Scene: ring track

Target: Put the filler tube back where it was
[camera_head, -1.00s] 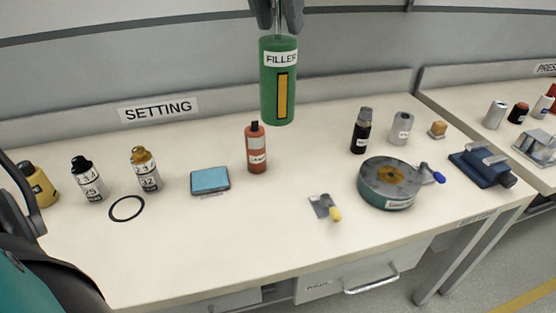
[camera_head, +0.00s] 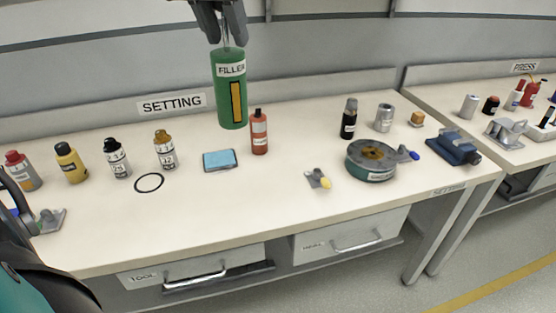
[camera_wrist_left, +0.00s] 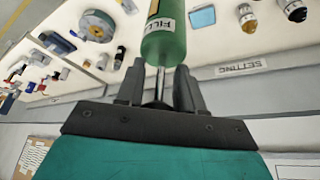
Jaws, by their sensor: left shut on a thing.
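The filler tube (camera_head: 229,92) is a green cylinder with a white FILLER label and a yellow strip. It hangs upright above the SETTING bench (camera_head: 230,215), apart from its top. My left gripper (camera_head: 222,40) is shut on its thin top stem. In the left wrist view the tube (camera_wrist_left: 165,45) extends out from between the fingers of my left gripper (camera_wrist_left: 160,85). A thin black ring (camera_head: 149,183) lies flat and empty on the bench, left of the tube in the picture. My right gripper is not in view.
White bottles (camera_head: 116,158) and (camera_head: 164,150) stand beside the ring, with a yellow bottle (camera_head: 69,163) further left. A round fixture (camera_head: 371,161) is further right. The front of the bench is mostly clear.

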